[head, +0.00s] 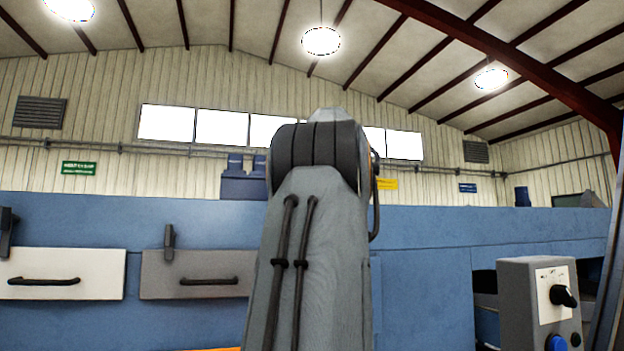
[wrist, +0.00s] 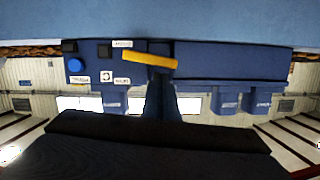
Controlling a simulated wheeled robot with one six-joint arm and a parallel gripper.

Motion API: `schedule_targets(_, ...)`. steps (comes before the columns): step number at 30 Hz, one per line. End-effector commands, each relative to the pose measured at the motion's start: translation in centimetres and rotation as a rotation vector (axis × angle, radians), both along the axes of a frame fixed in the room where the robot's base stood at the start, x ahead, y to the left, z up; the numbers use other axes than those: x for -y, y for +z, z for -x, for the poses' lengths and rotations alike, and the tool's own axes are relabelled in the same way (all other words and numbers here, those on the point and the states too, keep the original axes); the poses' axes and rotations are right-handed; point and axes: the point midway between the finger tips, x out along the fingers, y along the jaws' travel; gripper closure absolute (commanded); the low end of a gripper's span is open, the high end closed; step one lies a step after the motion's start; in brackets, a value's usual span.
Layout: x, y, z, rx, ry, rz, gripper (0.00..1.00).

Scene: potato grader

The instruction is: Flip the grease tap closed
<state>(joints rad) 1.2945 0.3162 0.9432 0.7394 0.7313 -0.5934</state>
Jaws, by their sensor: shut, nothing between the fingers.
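A yellow lever (wrist: 150,60), which looks like the grease tap's handle, shows in the wrist view, slightly tilted across a dark blue panel (wrist: 230,62). My gripper (wrist: 163,78) appears as a dark narrow shape rising from the bottom centre. It is shut and empty. Its tip lies just below the lever's right end in the picture; I cannot tell whether they touch. The tap body is not clear. In the head view my grey arm fills the centre and hides what lies behind it, and neither gripper nor lever can be made out.
By the lever, the panel has a blue round button (wrist: 75,65), a black knob (wrist: 69,46) and small labels. In the head view a blue machine wall (head: 430,265) spans the width, with handled hatches (head: 65,273) at left and a grey control box (head: 538,300) at right.

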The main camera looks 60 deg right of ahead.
Motion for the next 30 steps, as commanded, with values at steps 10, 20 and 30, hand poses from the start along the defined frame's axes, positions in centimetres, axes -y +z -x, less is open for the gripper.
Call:
schedule_targets(10, 0.0, 3.8, -0.1, 0.0, 0.008, 0.003, 1.0)
schedule_targets(20, -4.6, 4.7, 4.4, 0.001, 0.004, 0.004, 1.0)
schedule_targets(30, -6.8, 5.5, 6.6, -0.001, 0.006, 0.002, 1.0)
